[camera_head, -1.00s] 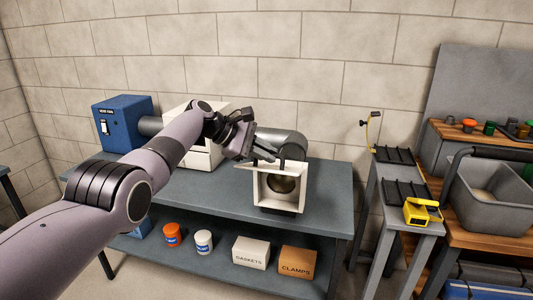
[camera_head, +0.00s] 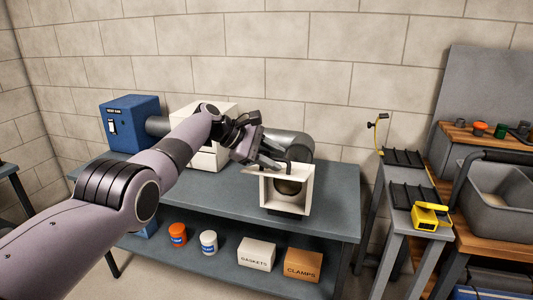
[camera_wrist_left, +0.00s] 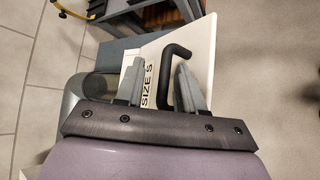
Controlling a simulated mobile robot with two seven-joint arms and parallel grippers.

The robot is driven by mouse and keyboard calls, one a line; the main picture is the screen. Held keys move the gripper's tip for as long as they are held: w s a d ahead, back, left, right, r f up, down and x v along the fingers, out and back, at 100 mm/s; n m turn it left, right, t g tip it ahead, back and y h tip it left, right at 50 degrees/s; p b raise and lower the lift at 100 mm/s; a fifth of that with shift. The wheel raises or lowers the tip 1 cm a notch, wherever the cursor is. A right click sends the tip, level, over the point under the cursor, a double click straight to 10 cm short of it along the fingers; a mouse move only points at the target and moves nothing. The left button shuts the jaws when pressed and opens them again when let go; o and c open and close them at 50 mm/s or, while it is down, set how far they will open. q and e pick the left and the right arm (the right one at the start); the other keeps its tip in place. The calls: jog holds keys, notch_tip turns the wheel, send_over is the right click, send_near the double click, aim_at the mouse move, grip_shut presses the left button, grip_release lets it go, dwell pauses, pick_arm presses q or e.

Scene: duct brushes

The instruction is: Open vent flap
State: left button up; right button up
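The vent box (camera_head: 265,193) is a white square frame at the front of a grey duct (camera_head: 292,144) on the bench. Its front is open, showing a dark round hole (camera_head: 289,187). A thin white flap (camera_head: 250,168) shows nearly edge-on at the box's top. My left gripper (camera_head: 276,164) is at the box's top. Its fingers (camera_wrist_left: 158,76) are apart, with the handle between them, closer to the right finger; contact cannot be told. My right gripper is out of view.
The bench (camera_head: 225,198) has a blue box (camera_head: 132,124) and a white cabinet (camera_head: 212,150) behind my left arm. Its lower shelf holds jars and cartons. The bench top right of the vent is clear.

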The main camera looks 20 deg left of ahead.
pick_arm(q)
jog(key=shift+p+v, duration=1.2)
jog(key=shift+p, duration=0.35)
jog(key=shift+s+a+r, duration=0.1)
jog(key=shift+a+r, duration=0.1)
jog(key=shift+a, duration=0.05)
jog(key=shift+v, duration=2)
